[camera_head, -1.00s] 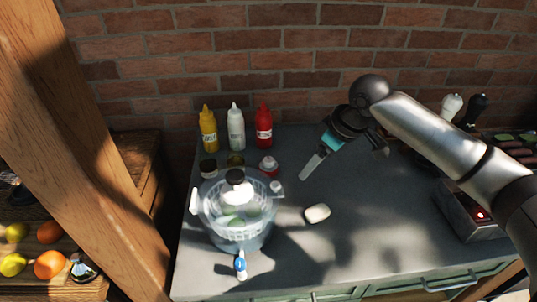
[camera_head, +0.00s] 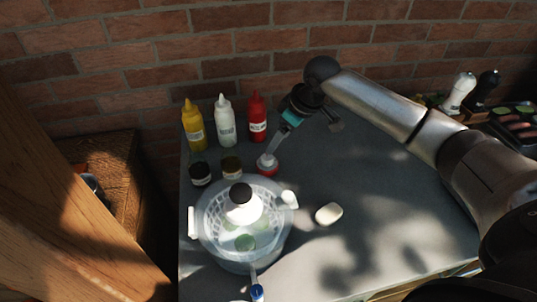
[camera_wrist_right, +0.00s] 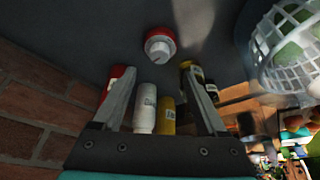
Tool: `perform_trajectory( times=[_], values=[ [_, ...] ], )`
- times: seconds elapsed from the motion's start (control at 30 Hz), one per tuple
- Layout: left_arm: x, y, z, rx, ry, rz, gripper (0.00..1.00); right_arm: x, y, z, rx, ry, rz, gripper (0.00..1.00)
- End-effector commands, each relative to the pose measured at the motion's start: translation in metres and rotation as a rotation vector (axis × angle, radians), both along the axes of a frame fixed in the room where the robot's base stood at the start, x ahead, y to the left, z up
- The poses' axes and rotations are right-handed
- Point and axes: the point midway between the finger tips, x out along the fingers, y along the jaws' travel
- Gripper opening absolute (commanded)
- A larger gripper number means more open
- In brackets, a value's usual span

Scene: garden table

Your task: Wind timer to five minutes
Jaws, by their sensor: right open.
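The timer (camera_head: 267,164) is a small round red piece with a white knob, standing on the grey counter in front of the red bottle. It also shows in the right wrist view (camera_wrist_right: 160,43), with its white knob facing the camera. My right gripper (camera_head: 271,150) is just above and behind the timer in the head view, its finger pointing down at it. In the right wrist view its two fingers (camera_wrist_right: 160,72) are spread with nothing between them, and the timer lies beyond their tips. Contact cannot be told. My left gripper is not in view.
Yellow (camera_head: 194,127), white (camera_head: 225,122) and red (camera_head: 257,118) bottles stand behind the timer. Two dark-lidded jars (camera_head: 201,173) are left of it. A clear bowl with a basket (camera_head: 211,243) stands in front. A white lump (camera_head: 328,214) lies right, where the counter is mostly free.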

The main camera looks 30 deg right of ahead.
Motion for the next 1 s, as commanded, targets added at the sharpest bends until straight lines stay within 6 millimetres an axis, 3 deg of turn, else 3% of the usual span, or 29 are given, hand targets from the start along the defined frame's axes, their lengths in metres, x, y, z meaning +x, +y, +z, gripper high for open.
perform_trajectory(
  times=[0.2,0.4,0.87,1.0],
  values=[
    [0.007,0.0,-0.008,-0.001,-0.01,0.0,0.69,0.015,0.01,-0.045,0.001,0.001,-0.001,0.75],
    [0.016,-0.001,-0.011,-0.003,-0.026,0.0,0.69,0.025,0.015,-0.069,0.001,0.001,-0.001,0.75],
    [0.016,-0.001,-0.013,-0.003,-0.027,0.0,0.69,0.028,0.017,-0.079,-0.001,-0.002,0.001,0.75],
    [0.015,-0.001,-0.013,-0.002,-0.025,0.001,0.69,0.028,0.017,-0.079,-0.001,-0.002,0.001,0.61]
  ],
)
